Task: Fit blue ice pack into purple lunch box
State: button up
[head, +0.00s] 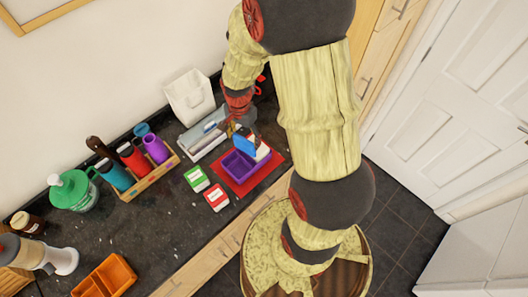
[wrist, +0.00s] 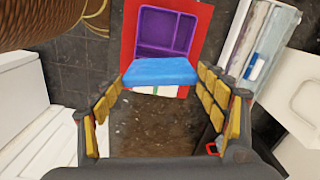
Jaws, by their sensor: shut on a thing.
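The blue ice pack (wrist: 160,71) is between my gripper's fingers (wrist: 161,79), which are shut on it; it shows edge-on in the wrist view. In the head view the ice pack (head: 246,143) is beneath my gripper (head: 238,127), above the far part of the lunch box. The purple lunch box (head: 238,165) is open and has compartments. In the wrist view the lunch box (wrist: 170,30) lies beyond the ice pack, which hides its near part. I cannot tell whether the two touch.
The lunch box lies on a red mat (head: 264,174). A green box (head: 196,179) and a red box (head: 216,197) stand left of it. A long tray (head: 203,134) and a white bag (head: 190,97) are behind. A wooden bottle caddy (head: 151,180) stands further left.

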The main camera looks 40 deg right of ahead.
aim_at(245, 151)
jog(key=shift+w+d+m, duration=0.15)
jog(key=shift+d+m, duration=0.15)
jog(key=shift+m, duration=0.3)
jog(key=shift+a+m, duration=0.3)
jog(key=shift+m, duration=0.3)
notch_tip(245, 151, down, 10)
jog(key=shift+r, duration=0.1)
jog(key=shift+f, duration=0.25)
jog(key=o, duration=1.6)
jog(key=shift+r, duration=0.1)
